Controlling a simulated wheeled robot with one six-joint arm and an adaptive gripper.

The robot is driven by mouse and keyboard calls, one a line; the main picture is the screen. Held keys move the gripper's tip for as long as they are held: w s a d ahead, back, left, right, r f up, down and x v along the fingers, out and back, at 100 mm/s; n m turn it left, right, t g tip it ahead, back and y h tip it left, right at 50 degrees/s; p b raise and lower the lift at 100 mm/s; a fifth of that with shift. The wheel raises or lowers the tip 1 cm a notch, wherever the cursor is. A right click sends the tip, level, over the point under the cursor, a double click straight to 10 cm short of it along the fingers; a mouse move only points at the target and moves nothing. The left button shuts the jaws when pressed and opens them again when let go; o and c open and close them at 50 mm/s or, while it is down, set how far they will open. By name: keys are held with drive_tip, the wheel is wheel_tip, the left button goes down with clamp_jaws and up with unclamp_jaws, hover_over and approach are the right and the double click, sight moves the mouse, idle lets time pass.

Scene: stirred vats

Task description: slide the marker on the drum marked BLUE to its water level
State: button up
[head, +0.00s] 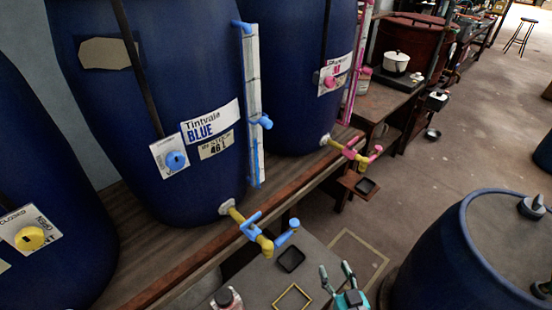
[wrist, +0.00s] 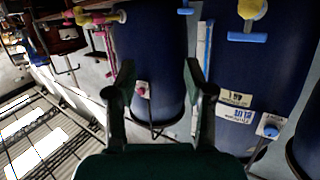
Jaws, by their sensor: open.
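The drum marked BLUE (head: 195,70) stands on a wooden bench, with a BLUE label (head: 210,121) on its front. A pale upright gauge strip (head: 251,75) runs down its right side. A blue marker (head: 263,121) sits a little below the strip's middle.
A yellow tap (head: 262,240) with blue handles juts from the drum's base over the bench edge. A drum with pink fittings (head: 290,70) stands to the right, a yellow-knobbed drum (head: 30,200) left. Another blue drum (head: 450,270) is at lower right.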

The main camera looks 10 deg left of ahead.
drive_tip(key=w+a+r+n+y, duration=0.3)
drive_tip(key=w+a+r, duration=0.25)
drive_tip(key=w, duration=0.45)
drive_tip(key=n+g+y, duration=0.4)
drive_tip(key=n+y, duration=0.2)
drive_tip(key=n, duration=0.1)
approach(270, 127)
drive_tip(key=x, duration=1)
drive_tip(key=shift+w+a, duration=0.3)
clamp_jaws()
